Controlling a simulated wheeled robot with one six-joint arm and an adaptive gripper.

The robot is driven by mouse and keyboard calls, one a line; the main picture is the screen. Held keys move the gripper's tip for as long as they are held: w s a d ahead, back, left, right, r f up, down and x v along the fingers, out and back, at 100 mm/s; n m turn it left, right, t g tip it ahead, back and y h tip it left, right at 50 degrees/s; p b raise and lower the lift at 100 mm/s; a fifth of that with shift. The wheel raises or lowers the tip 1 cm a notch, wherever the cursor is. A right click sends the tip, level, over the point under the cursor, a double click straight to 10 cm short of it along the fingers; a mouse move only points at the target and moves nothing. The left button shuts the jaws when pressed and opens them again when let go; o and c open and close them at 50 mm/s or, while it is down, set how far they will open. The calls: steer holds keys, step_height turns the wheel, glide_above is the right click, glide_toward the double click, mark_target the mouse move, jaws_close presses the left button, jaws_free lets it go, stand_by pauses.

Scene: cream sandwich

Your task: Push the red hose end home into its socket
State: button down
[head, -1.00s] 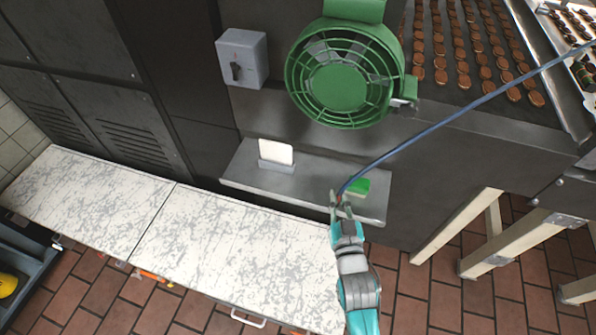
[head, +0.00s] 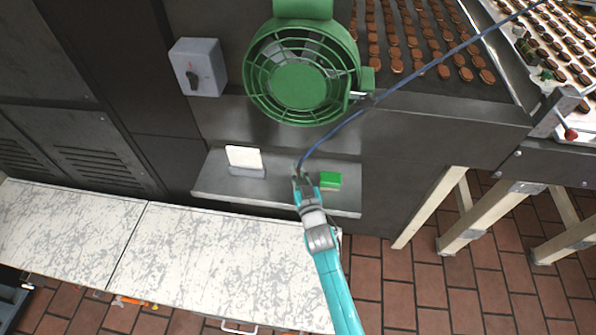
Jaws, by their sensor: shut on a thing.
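My gripper (head: 303,181) is over the steel shelf, just left of a green block. It is shut on the lower end of a thin blue-grey hose (head: 373,101). The hose rises from the jaws and runs to the upper right, past the green fan and out of the picture. The red hose end is hidden or too small to make out at the jaws. I cannot make out the socket in this view.
The steel shelf (head: 219,180) holds a white card in a stand (head: 244,160) and the green block (head: 330,180). A green fan (head: 299,85) and grey switch box (head: 197,67) are above. A white marbled counter (head: 200,250) lies below left.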

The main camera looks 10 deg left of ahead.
steer(key=shift+w+a+f, duration=0.1)
steer(key=shift+w+f, duration=0.15)
steer(key=shift+f, duration=0.1)
steer(key=c, duration=1.2)
jaws_free()
steer(key=shift+s, duration=0.1)
steer(key=v, duration=1.2)
